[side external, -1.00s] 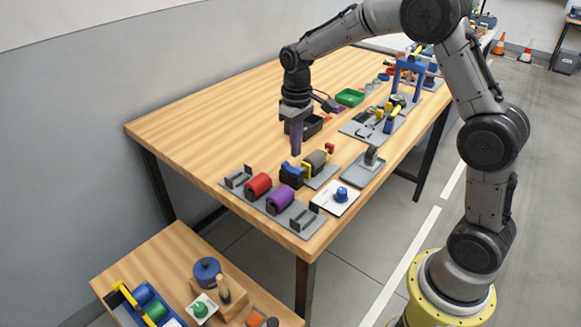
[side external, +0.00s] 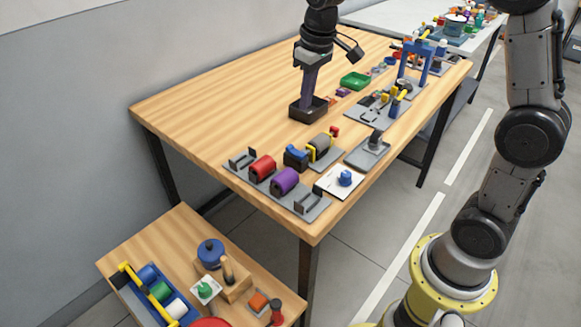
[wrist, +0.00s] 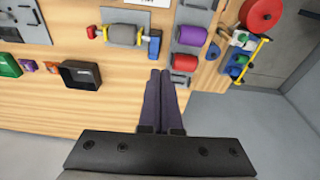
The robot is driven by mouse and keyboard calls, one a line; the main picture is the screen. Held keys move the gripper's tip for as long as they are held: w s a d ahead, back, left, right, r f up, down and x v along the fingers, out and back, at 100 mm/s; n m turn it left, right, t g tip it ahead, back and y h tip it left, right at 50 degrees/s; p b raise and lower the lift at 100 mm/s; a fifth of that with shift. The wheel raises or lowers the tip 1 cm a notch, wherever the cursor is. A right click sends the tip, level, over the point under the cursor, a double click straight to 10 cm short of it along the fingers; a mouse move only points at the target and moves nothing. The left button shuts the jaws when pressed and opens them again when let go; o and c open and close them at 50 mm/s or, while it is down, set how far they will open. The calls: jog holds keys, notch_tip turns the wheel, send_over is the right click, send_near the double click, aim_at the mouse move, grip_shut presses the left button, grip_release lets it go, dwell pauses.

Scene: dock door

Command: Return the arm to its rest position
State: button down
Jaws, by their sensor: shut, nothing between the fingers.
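My gripper (side external: 306,105) hangs above the wooden table in the side view, with its fingers pointing down. Its fingertips overlap the small black bin (side external: 320,108) in that view, and I cannot tell the height gap from there. In the wrist view my gripper (wrist: 160,72) has its two dark fingers together with nothing between them. The black bin (wrist: 80,75) lies to the left of the fingers there, apart from them. The upper arm links run out of the top of the side view.
On the wooden table (side external: 200,115) stand a red roller (side external: 262,168), a purple roller (side external: 285,181), a grey roller (side external: 319,147), a blue knob on a white plate (side external: 345,178), a green tray (side external: 355,81) and a blue frame (side external: 415,62). The table's back left is clear.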

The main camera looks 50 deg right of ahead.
jog(key=s+a+r+t, duration=0.1)
jog(key=s+r, duration=0.2)
jog(key=s, duration=0.3)
jog(key=s+a+r+t, duration=0.2)
jog(key=s+r, duration=0.2)
jog(key=s, duration=0.3)
jog(key=s+f, duration=0.6)
jog(key=s, duration=0.5)
jog(key=shift+s+a+f+t, duration=0.25)
jog(key=shift+s+f+t, duration=0.05)
jog(key=shift+s+t, duration=0.1)
